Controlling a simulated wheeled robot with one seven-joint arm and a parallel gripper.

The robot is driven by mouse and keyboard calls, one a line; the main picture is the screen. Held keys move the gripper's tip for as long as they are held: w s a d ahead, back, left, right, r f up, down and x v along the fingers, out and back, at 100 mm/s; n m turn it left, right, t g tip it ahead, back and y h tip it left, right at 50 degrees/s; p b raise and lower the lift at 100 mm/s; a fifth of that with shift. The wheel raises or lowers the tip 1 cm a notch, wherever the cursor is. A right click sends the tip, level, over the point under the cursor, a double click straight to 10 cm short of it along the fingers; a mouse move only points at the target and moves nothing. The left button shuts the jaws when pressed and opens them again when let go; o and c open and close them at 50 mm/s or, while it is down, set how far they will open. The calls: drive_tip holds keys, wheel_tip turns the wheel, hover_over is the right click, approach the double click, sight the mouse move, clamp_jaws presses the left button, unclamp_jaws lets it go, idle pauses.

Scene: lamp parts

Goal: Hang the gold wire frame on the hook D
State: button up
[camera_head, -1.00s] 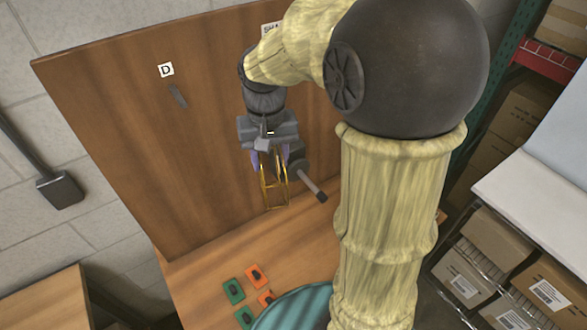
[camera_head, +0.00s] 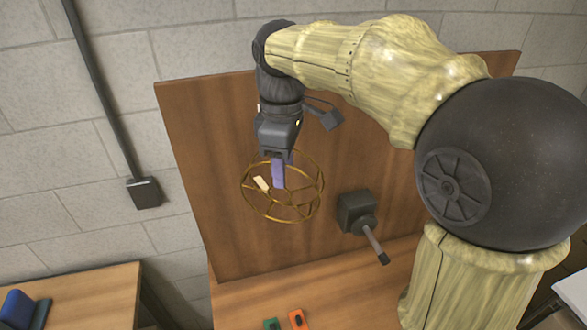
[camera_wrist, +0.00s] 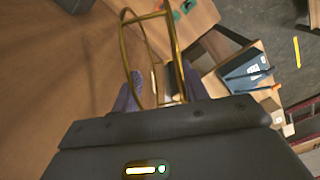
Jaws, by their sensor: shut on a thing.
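My gripper (camera_head: 279,172) is shut on the gold wire frame (camera_head: 282,221), a round open cage with two rings, and holds it in the air in front of the upright wooden board. The wire frame also shows between my fingers in the wrist view (camera_wrist: 145,16). Hook D and its label are not clearly visible now; my gripper and wrist cover that upper-left part of the board. A short pale piece shows through the left of the frame, and I cannot tell what it is.
A dark box with a grey rod (camera_head: 357,212) sticks out of the wooden board (camera_head: 200,150), right of the wire frame. Green and orange blocks (camera_head: 298,319) lie on the table below. The board's left side is clear.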

drive_tip(key=shift+w, duration=0.15)
drive_tip(key=shift+w+a+f+p, duration=0.2)
drive_tip(key=shift+w+p, duration=0.3)
drive_tip(key=shift+w, duration=0.95)
drive_tip(key=shift+w+a+f+p, duration=0.1)
drive_tip(key=shift+w+a+p, duration=0.35)
drive_tip(key=shift+w, duration=0.95)
drive_tip(key=shift+w+a+f+p, duration=0.15)
drive_tip(key=shift+w+p, duration=0.45)
drive_tip(key=shift+w, duration=0.85)
drive_tip(key=shift+w+f, duration=0.2)
drive_tip(key=shift+f, duration=0.1)
drive_tip(key=shift+f, duration=0.45)
drive_tip(key=o, duration=0.9)
drive_tip(key=shift+w, duration=0.15)
drive_tip(key=shift+c, duration=0.2)
drive_tip(key=o, duration=0.3)
drive_tip(key=shift+w+a+f, duration=0.15)
drive_tip(key=shift+w+f, duration=0.05)
drive_tip(key=shift+w, duration=0.2)
drive_tip(key=shift+s+r, duration=0.15)
drive_tip(key=shift+r, duration=0.1)
